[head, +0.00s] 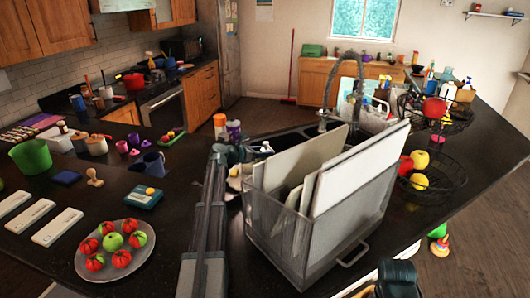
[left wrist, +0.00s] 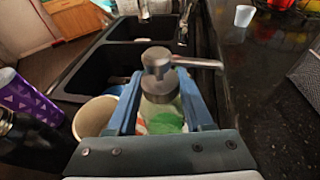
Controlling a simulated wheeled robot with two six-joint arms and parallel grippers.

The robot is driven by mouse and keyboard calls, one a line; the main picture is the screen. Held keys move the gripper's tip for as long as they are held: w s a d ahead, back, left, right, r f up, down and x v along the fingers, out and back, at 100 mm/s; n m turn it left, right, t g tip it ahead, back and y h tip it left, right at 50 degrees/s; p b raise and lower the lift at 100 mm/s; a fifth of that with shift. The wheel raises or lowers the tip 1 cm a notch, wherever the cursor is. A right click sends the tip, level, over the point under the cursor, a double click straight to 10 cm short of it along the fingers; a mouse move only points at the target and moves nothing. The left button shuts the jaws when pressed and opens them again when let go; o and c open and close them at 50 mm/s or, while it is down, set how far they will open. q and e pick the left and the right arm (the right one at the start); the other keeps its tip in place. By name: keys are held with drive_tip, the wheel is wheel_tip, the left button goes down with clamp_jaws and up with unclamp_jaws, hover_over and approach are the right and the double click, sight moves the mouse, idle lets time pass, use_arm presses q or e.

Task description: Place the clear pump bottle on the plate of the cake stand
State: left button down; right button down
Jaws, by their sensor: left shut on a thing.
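The clear pump bottle (left wrist: 161,112) has a grey metal pump head and a green and orange label. In the left wrist view it stands between the two blue fingers of my left gripper (left wrist: 162,108), which is shut on it. In the head view my left gripper (head: 240,158) is by the near edge of the sink, left of the clear bin, and the bottle is mostly hidden there. A round grey plate (head: 82,268) with several red and green fruits is at the lower left. I cannot tell whether it is the cake stand's plate.
A clear bin (head: 318,240) holding large boards stands just right of my left arm. A dark double sink (left wrist: 95,72) lies beyond the bottle. A beige cup (left wrist: 92,118) and purple tumbler (left wrist: 28,98) are close on the left. A wire fruit basket (head: 445,180) stands right.

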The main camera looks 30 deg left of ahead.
use_arm(q)
drive_tip(key=shift+c, duration=1.1)
unclamp_jaws()
drive_tip(key=shift+s, duration=0.1)
drive_tip(key=p+v, duration=0.4)
drive_tip(key=v, duration=0.9)
drive_tip(key=shift+s+a, duration=0.15)
drive_tip(key=shift+s, duration=0.15)
drive_tip(key=shift+r, duration=0.15)
